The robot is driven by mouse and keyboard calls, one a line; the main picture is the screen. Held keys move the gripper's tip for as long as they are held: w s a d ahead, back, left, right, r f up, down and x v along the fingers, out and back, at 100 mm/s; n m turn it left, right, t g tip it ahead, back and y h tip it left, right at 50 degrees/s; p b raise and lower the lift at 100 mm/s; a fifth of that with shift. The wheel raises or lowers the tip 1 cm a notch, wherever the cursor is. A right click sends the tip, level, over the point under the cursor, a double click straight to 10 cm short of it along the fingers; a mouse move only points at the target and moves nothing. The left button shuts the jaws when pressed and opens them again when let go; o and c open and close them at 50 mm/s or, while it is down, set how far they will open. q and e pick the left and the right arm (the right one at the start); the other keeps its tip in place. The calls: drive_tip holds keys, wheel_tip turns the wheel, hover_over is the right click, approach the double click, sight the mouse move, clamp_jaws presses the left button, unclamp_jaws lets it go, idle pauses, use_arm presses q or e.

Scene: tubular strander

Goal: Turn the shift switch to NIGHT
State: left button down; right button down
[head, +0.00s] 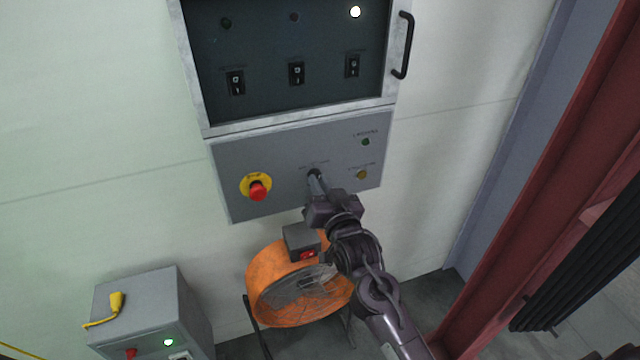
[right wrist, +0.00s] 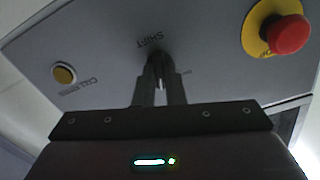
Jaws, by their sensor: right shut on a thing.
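The shift switch (head: 313,173) is a small dark knob on the lower grey panel (head: 235,160) of the wall cabinet. In the right wrist view the word SHIFT shows at the knob (right wrist: 160,58), which the fingers mostly hide. My right gripper (head: 316,186) is at the panel, with its fingers (right wrist: 159,82) closed around the knob. The switch's position and its NIGHT mark cannot be read. My left gripper is not in view.
A red emergency stop (head: 258,191) sits left of the switch; a yellow button (head: 361,174) and green lamp (head: 366,142) sit right. Above is a dark panel with rocker switches (head: 296,73) and a door handle (head: 404,45). An orange fan (head: 270,268) stands below.

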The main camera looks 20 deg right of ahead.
drive_tip(key=m, duration=0.5)
drive_tip(key=shift+m, duration=0.4)
idle(0.3)
drive_tip(key=c, duration=1.5)
unclamp_jaws()
drive_tip(key=s+b, duration=0.2)
drive_tip(key=s, duration=0.5)
drive_tip(key=shift+s+d, duration=0.15)
drive_tip(key=shift+s, duration=0.25)
